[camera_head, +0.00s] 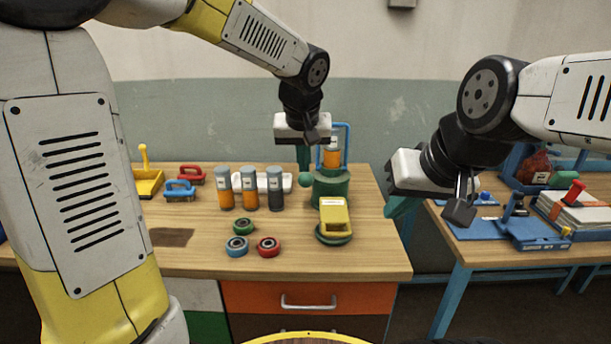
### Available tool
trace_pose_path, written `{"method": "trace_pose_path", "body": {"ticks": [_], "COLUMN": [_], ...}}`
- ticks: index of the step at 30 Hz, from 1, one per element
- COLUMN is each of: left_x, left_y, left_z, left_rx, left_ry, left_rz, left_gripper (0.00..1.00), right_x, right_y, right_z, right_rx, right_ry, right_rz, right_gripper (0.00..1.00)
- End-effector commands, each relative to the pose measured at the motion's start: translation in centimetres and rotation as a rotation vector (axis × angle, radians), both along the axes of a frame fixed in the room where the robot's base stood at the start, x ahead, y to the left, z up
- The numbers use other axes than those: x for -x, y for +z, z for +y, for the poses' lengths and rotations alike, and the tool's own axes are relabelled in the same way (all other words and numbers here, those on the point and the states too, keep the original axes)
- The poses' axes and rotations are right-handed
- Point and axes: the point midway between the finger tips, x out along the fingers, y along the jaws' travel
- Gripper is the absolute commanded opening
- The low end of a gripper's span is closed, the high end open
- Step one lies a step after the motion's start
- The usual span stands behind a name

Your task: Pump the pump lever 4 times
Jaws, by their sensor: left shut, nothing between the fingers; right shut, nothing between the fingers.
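A green pump-like device (331,190) stands at the right rear of the wooden table, with a round green base and a blue frame (348,142) rising behind it. A green ball knob (305,180) shows at its left side and looks like the lever's end; the lever's rod is hard to make out. My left gripper (304,166) points down with shut, empty fingers directly above the knob; I cannot tell whether they touch it. My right gripper (396,208) is shut and empty beyond the table's right edge, apart from the device.
Coloured rings (237,246) lie near the front. A second table (480,258) with tools is at the right.

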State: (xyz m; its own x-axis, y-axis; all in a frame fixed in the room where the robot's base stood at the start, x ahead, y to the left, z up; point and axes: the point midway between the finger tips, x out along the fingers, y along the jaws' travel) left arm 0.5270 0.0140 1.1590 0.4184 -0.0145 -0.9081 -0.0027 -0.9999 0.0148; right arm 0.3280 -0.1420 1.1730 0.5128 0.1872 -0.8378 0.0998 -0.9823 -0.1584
Motion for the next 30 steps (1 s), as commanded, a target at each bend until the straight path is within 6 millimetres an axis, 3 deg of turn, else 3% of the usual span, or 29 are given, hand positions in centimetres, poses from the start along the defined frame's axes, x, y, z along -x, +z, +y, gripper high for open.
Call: {"method": "trace_pose_path", "body": {"ticks": [3, 9, 30], "left_x": [0.9, 1.7, 1.7], "left_y": [1.9, 3.3, 3.4], "left_z": [-0.1, 0.0, 0.0], "left_rx": [0.002, 0.001, 0.001], "left_ry": [-0.003, 0.0, 0.0], "left_rz": [-0.004, -0.002, -0.002], "left_gripper": [0.0, 0.0, 0.0], "right_x": [0.0, 0.0, 0.0], "right_y": [0.0, 0.0, 0.0], "right_z": [0.0, 0.0, 0.0], "right_rx": [0.0, 0.0, 0.0], "right_ry": [0.0, 0.0, 0.0], "right_rz": [0.0, 0.0, 0.0], "right_gripper": [0.0, 0.0, 0.0]}}
